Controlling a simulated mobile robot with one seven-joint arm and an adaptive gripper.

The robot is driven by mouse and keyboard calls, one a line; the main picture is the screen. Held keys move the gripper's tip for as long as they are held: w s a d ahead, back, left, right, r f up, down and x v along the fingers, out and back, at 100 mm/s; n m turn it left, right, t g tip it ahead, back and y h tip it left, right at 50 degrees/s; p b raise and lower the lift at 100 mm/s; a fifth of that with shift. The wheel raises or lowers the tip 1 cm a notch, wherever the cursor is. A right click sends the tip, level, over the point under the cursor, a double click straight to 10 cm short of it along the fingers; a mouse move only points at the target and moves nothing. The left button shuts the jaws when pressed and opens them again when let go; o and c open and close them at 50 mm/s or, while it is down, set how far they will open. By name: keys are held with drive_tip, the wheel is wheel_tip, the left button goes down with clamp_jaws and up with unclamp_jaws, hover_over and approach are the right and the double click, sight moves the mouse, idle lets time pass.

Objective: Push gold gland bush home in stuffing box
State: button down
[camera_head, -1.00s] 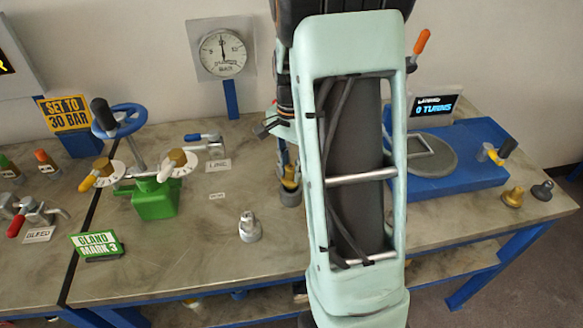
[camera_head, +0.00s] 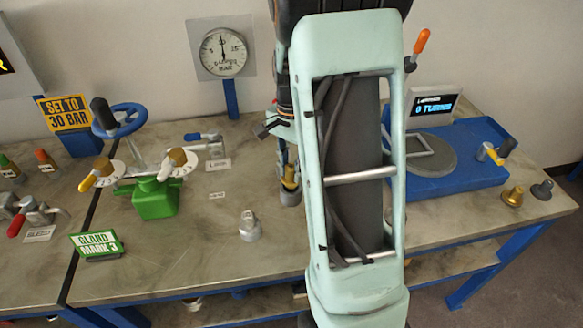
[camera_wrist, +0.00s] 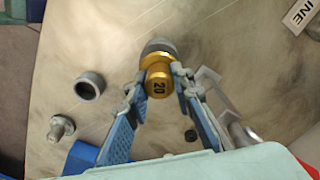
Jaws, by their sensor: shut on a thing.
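The gold gland bush (camera_wrist: 158,82), marked 20, is held between the two blue fingers of my gripper (camera_wrist: 164,74) in the wrist view. A grey round part (camera_wrist: 157,46), which looks like the stuffing box, is just beyond the bush and partly covered by it. I cannot tell how deep the bush sits in it. In the head view the gold bush (camera_head: 290,176) shows small beside my arm, above a grey round base (camera_head: 290,195) on the bench. My arm hides most of the gripper there.
A grey ring (camera_wrist: 90,85) and a grey stepped piece (camera_wrist: 62,128) are left of the gripper in the wrist view. A green valve block (camera_head: 155,198) stands left on the bench. A blue tray (camera_head: 455,182) with a grey disc and a brass piece (camera_head: 512,196) are right.

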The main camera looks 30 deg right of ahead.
drive_tip(key=shift+f, duration=0.15)
drive_tip(key=shift+f+b, duration=0.95)
drive_tip(key=shift+f, duration=0.3)
drive_tip(key=c, duration=1.6)
unclamp_jaws()
